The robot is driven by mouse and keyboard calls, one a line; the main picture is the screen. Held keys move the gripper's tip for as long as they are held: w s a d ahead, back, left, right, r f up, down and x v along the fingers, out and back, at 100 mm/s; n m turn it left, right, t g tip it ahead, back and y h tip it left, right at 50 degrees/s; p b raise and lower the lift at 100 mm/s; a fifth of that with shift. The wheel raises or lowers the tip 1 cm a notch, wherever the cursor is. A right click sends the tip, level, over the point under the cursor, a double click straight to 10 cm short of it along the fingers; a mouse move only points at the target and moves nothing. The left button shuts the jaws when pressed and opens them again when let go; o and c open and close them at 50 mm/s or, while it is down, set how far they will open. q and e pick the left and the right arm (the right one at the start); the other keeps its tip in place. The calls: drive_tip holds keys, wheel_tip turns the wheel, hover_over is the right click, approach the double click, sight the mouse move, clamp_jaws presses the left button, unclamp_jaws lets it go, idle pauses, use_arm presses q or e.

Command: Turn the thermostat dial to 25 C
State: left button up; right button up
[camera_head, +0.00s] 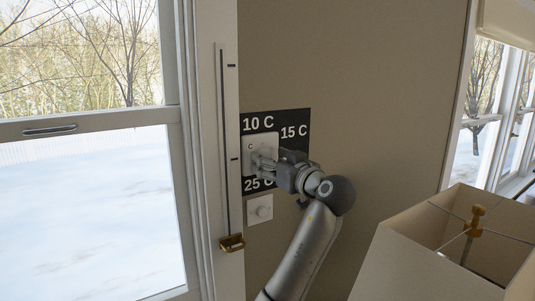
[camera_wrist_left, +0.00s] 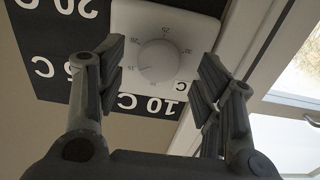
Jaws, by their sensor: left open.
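The white thermostat plate (camera_head: 249,143) is on the wall, over a black panel (camera_head: 302,118) with white labels. The labels 10 C, 15 C and 25 C show in the head view. The round dial (camera_wrist_left: 158,61) shows in the left wrist view with small numbers around it; its setting is too small to read. My left gripper (camera_head: 265,160) is in front of the plate and hides most of the dial in the head view. In the wrist view its open fingers (camera_wrist_left: 160,78) stand on either side of the dial, apart from it. My right gripper is not in view.
A vertical track with a brass handle (camera_head: 232,243) runs along the window frame at left. A lampshade (camera_head: 425,245) stands at lower right. The wall right of the panel is bare.

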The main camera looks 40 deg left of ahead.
use_arm(q)
drive_tip(key=shift+x, duration=0.95)
drive_tip(key=c, duration=1)
drive_tip(key=shift+m, duration=0.3)
